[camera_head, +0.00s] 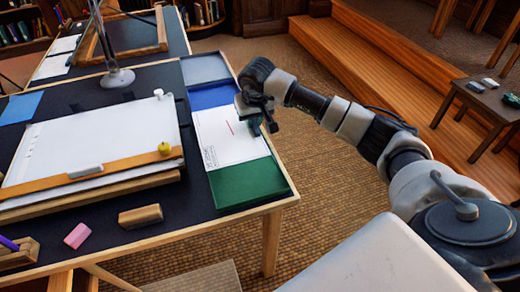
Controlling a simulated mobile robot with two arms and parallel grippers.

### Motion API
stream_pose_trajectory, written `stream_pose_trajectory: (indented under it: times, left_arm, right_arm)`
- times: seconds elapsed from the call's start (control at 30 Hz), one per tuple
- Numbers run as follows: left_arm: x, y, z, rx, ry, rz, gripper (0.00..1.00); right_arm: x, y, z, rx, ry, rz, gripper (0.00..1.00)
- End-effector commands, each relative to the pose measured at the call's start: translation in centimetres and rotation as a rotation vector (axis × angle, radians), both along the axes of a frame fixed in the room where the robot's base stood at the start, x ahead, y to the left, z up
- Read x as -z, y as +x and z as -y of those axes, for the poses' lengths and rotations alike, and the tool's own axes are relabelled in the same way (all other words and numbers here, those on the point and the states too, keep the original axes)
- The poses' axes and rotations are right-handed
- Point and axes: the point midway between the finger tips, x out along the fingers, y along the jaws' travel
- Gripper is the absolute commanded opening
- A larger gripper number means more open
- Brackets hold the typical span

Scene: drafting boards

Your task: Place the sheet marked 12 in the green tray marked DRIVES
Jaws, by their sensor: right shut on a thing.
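A white sheet (222,143) with a short red line and small dark print at its left corner shows between the blue and green trays. Its number is too small to read. My right gripper (262,124) is shut on the sheet near its right edge. I cannot tell whether the sheet touches what is under it. The green tray (248,184) is at the near end of the row, at the table's right edge, just nearer than the sheet. Its label cannot be read. My left gripper is not in view.
A blue tray (210,96) and a grey tray (205,68) lie beyond the sheet. A wooden block (140,216) and pink eraser (77,235) lie in front. Wooden steps (400,90) rise behind my right arm.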

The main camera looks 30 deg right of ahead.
Motion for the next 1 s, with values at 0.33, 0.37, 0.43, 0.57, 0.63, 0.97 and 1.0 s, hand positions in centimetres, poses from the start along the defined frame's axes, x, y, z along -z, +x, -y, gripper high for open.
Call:
stream_pose_trajectory:
  times: [0.33, 0.37, 0.43, 0.57, 0.63, 0.97, 1.0]
  left_arm:
    - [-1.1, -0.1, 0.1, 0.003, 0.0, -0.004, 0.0]
    - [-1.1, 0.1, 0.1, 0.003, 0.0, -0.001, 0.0]
    - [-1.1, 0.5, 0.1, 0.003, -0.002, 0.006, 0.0]
    - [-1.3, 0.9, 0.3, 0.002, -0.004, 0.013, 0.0]
    - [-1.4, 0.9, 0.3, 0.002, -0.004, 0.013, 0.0]
    - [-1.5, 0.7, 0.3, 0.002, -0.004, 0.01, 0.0]
    - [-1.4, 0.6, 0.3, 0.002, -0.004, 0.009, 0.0]
  right_arm:
    - [3.4, -5.8, 0.2, 0.001, 0.0, -0.001, 0.0]
    - [3.5, -6.0, 0.2, 0.001, 0.0, -0.001, 0.0]
    - [3.7, -6.1, 0.2, 0.001, 0.001, 0.0, 0.0]
    - [4.9, -6.2, 0.2, 0.002, 0.001, -0.002, 0.0]
    - [6.0, -6.2, 0.2, 0.003, 0.003, -0.004, 0.0]
    - [7.7, -6.1, 0.2, 0.001, 0.0, 0.002, 0.0]
    - [7.7, -6.1, 0.2, 0.001, 0.0, 0.002, 0.0]
